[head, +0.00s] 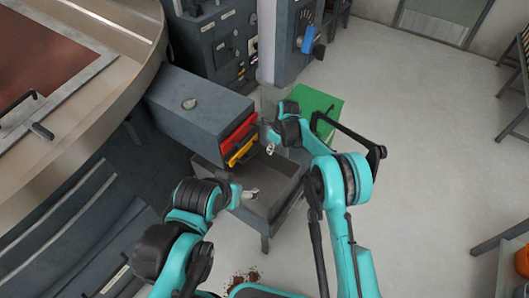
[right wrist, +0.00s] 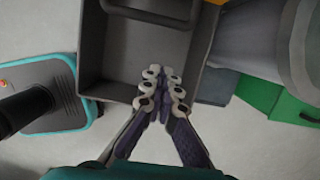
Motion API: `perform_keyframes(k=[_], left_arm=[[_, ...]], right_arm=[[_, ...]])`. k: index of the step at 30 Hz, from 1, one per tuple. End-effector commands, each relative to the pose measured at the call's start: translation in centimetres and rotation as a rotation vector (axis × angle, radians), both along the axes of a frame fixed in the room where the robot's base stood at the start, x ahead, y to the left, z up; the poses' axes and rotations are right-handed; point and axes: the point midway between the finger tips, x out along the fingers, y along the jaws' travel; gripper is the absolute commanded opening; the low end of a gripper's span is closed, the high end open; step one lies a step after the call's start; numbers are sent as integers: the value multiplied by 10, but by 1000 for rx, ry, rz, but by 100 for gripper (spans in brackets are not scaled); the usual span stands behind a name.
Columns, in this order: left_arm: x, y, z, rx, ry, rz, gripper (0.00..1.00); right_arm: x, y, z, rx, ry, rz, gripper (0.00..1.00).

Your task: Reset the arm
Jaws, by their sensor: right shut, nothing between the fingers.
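My right arm (head: 345,190), teal and black, reaches up from the bottom right in the head view and bends back over the tray. My right gripper (head: 270,147) is beside the red and yellow parts of the grey machine. My left arm (head: 185,240) comes in from the lower left. My left gripper (head: 250,193) is over the left part of the tray, too small to tell its state.
The grey open tray (head: 272,208) stands on legs below the grey machine housing (head: 195,105). A green box (head: 325,101) stands behind my right arm. A large round metal vessel (head: 85,110) fills the left.

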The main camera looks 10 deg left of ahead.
Motion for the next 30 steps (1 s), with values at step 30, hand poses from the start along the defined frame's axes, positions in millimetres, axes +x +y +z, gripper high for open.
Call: perform_keyframes(k=[30], left_arm=[[0,0,16,0,0,0,76]], right_arm=[[-45,-117,185,-97,-249,433,0]])
